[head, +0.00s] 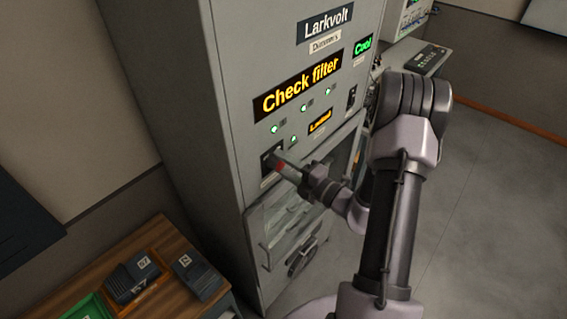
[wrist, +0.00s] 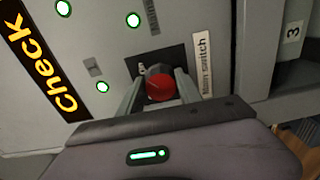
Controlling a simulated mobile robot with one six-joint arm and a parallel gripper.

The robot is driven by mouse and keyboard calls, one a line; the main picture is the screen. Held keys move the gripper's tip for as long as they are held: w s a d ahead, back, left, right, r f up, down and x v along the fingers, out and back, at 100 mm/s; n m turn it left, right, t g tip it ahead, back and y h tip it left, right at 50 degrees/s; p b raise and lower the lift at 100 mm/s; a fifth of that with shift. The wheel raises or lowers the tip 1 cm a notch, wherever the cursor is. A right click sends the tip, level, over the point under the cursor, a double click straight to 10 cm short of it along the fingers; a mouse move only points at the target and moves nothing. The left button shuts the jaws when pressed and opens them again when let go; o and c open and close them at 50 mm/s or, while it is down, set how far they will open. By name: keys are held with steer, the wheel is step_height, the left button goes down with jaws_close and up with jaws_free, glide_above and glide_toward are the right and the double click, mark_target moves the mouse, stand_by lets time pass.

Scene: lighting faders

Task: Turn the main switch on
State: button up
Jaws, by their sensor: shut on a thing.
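The main switch (wrist: 161,88) is a dark rotary knob with a red front on a black plate, beside a white label reading "Main switch" (wrist: 203,68). In the head view the switch's black plate (head: 266,165) is at the lower left of the grey cabinet's front. My gripper (wrist: 160,90) has a finger on each side of the red knob and is shut on it. In the head view my gripper (head: 279,160) reaches the switch from the right. The fingers partly hide the plate and its markings.
The tall grey cabinet (head: 185,90) carries a lit "Check filter" sign (head: 300,84), several green lamps and a small black rocker switch (head: 351,97). Below is a glazed door with a handle (head: 265,257). A wooden table (head: 165,240) with dark boxes stands at the lower left. Open floor (head: 480,210) lies right.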

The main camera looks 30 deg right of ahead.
steer(key=o, duration=1.4)
steer(key=shift+c, duration=0.2)
steer(key=b+v, duration=0.1)
steer(key=v, duration=1.6)
steer(key=shift+s+b, duration=0.2)
steer(key=shift+b, duration=0.15)
